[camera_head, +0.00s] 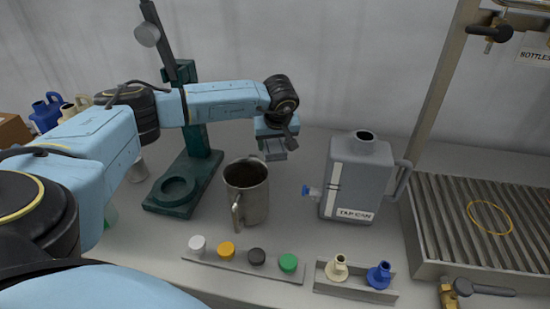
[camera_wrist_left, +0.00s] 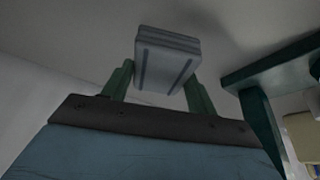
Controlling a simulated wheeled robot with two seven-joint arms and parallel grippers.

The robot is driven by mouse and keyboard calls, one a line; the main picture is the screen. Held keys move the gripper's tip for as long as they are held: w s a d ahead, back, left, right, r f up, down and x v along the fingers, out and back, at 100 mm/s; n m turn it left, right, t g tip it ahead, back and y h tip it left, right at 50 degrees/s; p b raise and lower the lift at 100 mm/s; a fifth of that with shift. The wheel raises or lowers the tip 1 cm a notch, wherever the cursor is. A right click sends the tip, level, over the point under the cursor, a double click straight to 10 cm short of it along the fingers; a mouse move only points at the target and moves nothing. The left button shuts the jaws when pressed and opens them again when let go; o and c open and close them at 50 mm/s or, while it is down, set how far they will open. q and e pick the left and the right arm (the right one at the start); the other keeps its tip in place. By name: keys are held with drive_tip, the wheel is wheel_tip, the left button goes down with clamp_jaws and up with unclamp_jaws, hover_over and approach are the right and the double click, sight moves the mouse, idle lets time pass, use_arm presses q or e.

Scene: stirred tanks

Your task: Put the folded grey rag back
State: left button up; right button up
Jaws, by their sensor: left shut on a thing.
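The folded grey rag (camera_wrist_left: 168,58) with darker stripes is between the green fingers of my left gripper (camera_wrist_left: 160,82) in the left wrist view. The gripper is shut on it. In the head view my left gripper (camera_head: 273,143) is behind and to the right of the metal jug, near the back wall. The grey rag (camera_head: 275,154) shows there only as a small patch under the gripper. Whether it touches the bench is hard to tell. My right gripper is not in view.
A metal jug (camera_head: 247,193) stands in front of the gripper, and a grey tap can (camera_head: 357,178) to its right. A green stand (camera_head: 187,180) is to the left. Coloured caps (camera_head: 257,257) line the front. A ribbed tray (camera_head: 470,225) is at right.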

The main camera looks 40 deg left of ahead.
use_arm(q)
wheel_tip(320, 180, down, 5)
drive_tip(key=shift+r, duration=0.1)
drive_tip(key=o, duration=0.9)
drive_tip(key=shift+o, duration=0.2)
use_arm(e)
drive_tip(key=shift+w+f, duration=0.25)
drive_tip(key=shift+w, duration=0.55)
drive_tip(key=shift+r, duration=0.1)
